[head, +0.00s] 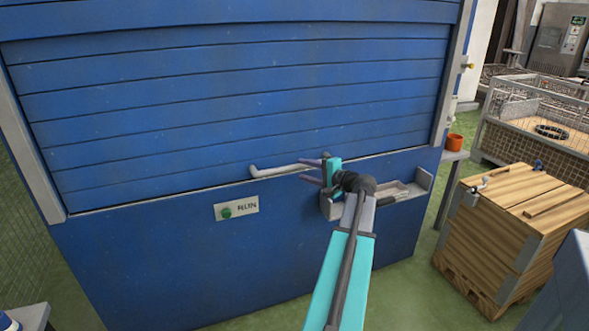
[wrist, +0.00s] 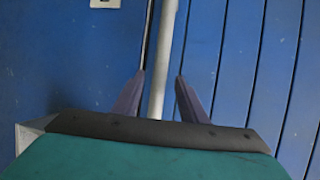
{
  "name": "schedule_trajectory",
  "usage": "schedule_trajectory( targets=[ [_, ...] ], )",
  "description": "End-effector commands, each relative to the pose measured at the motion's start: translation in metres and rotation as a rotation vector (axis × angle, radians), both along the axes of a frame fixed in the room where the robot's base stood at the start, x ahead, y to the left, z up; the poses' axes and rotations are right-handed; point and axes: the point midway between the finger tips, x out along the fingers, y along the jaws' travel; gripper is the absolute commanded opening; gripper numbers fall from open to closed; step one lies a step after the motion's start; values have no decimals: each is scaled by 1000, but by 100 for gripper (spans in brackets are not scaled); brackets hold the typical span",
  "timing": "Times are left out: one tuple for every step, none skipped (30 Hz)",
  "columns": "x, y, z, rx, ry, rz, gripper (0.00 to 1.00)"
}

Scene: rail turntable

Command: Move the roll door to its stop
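The blue slatted roll door (head: 230,100) fills the frame of the blue cabinet, and its lower edge lies at the sill. Its grey bar handle (head: 275,171) runs along the bottom of the door. My gripper (head: 306,171) is at the right part of the handle. In the wrist view, the handle (wrist: 163,50) runs between the two purple fingers of my gripper (wrist: 160,76). The fingers are apart, with a narrow gap on each side of the bar. The far end of the handle is partly hidden behind my gripper in the head view.
A grey tray (head: 388,198) juts from the cabinet front beside my gripper. A RUN plate (head: 237,208) with a green button is below the handle. A wooden crate (head: 510,225), an orange cup (head: 454,142) and a mesh cage (head: 540,125) stand at the right.

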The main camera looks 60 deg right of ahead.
Motion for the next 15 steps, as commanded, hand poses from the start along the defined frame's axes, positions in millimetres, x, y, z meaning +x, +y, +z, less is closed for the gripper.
schedule_trajectory(
  targets=[
    [8,-3,-1,0,0,1,39],
    [12,-4,-2,0,0,1,39],
    [18,-5,-3,0,0,2,39],
    [22,-6,-4,0,0,2,39],
    [25,-7,-5,0,0,1,39],
    [30,-8,-5,0,0,0,39],
    [34,-9,-6,0,0,1,39],
    [37,-10,-7,0,0,1,39],
    [41,-11,-7,0,0,1,39],
    [43,-11,-8,0,0,1,39],
    [45,-12,-8,0,0,1,39],
    [47,-12,-9,0,0,0,39],
    [49,-13,-9,0,0,0,39],
    [50,-13,-9,0,0,-1,39],
    [51,-13,-10,0,0,-1,39]
  ],
)
